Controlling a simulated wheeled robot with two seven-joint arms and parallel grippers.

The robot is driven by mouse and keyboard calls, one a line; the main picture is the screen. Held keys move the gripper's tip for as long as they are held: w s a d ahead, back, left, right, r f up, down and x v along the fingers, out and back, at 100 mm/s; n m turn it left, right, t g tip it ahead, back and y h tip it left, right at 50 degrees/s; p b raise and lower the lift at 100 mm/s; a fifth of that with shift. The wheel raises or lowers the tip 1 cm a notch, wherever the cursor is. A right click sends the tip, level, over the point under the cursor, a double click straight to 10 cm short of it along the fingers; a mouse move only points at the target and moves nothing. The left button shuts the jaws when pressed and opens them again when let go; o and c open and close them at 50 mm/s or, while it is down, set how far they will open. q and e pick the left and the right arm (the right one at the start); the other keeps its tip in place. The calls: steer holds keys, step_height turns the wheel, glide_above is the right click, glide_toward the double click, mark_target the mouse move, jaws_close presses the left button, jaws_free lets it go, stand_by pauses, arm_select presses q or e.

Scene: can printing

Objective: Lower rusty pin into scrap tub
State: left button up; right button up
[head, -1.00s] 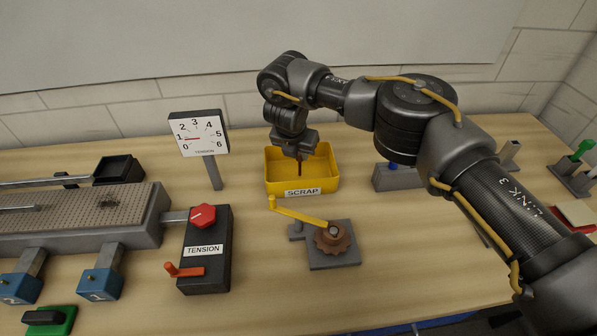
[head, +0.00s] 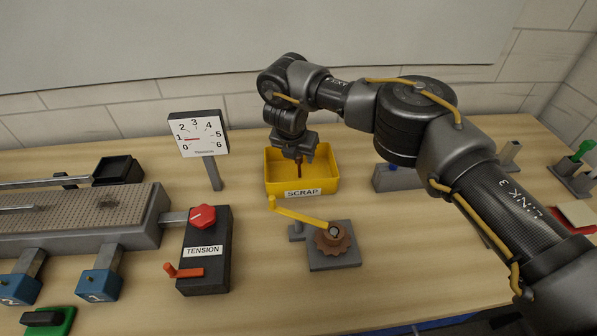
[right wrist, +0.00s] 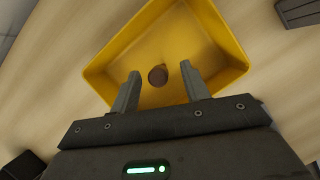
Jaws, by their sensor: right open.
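The yellow scrap tub (head: 330,182), with a "SCRAP" label on its front, stands mid-table. My right gripper (head: 298,160) points down over it, its fingers within the tub's outline. The rusty pin (head: 299,171) shows as a thin reddish-brown upright piece below the fingers. In the right wrist view the pin's round brown end (right wrist: 158,75) lies between the two spread fingertips of my right gripper (right wrist: 160,82), with gaps on both sides. The gripper is open. Whether the pin touches the tub floor is hard to tell. My left gripper is not in view.
A crank with a brown gear (head: 333,240) stands in front of the tub. The tension gauge (head: 198,135) and red-knobbed tension box (head: 204,250) are to the left. A grey block (head: 398,178) is right of the tub. Bare table lies at front right.

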steer(key=v, duration=1)
steer(key=shift+s+r, duration=0.15)
steer(key=shift+r, duration=0.15)
steer(key=shift+a, duration=0.1)
